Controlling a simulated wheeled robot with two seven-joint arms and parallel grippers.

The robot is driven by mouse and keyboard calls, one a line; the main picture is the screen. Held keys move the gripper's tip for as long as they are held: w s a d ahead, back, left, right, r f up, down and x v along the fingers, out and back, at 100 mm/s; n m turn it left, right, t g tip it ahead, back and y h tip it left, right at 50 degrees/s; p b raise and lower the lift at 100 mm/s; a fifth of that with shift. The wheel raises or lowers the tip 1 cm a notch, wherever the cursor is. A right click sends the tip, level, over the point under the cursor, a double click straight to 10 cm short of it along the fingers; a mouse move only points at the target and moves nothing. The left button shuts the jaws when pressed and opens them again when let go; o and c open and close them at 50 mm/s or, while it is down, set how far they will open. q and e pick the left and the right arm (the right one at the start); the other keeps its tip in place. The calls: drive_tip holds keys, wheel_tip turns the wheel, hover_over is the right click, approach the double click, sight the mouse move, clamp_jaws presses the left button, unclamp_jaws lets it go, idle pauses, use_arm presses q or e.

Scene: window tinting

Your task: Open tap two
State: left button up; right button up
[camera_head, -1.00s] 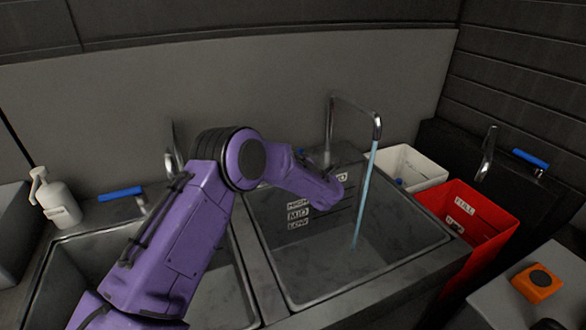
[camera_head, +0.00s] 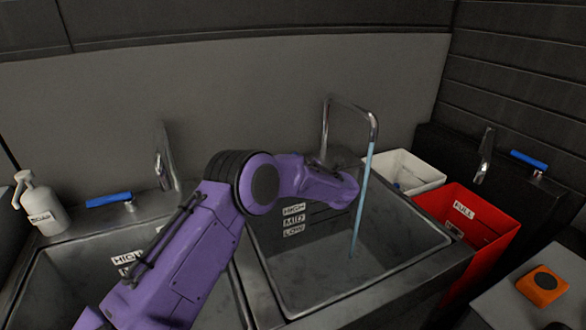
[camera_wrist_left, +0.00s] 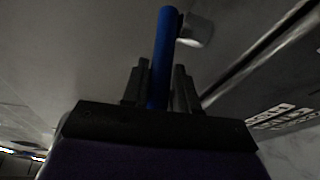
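The middle tap (camera_head: 373,127) stands behind the middle sink (camera_head: 425,268), and a thin stream of water (camera_head: 361,200) falls from its spout into that sink. Its blue handle (camera_wrist_left: 164,50) shows in the left wrist view. My left gripper (camera_wrist_left: 161,85) has its two dark fingers close against either side of the handle and looks shut on it. In the head view my purple left arm reaches across the sinks and hides the gripper and most of this handle. My right gripper is not in view.
A left tap (camera_head: 163,165) with a blue handle (camera_head: 108,199) and a right tap (camera_head: 485,157) with a blue handle (camera_head: 528,158) flank the middle one. A soap bottle (camera_head: 40,205), white bin (camera_head: 405,170), red bin (camera_head: 463,222) and orange block (camera_head: 541,285) stand around.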

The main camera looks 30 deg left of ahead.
use_arm(q)
drive_tip(key=shift+o, duration=1.3)
drive_tip(key=b+v, duration=0.2)
drive_tip(key=v, duration=0.8)
drive_tip(key=shift+d, duration=0.3)
drive_tip(key=shift+s, duration=0.1)
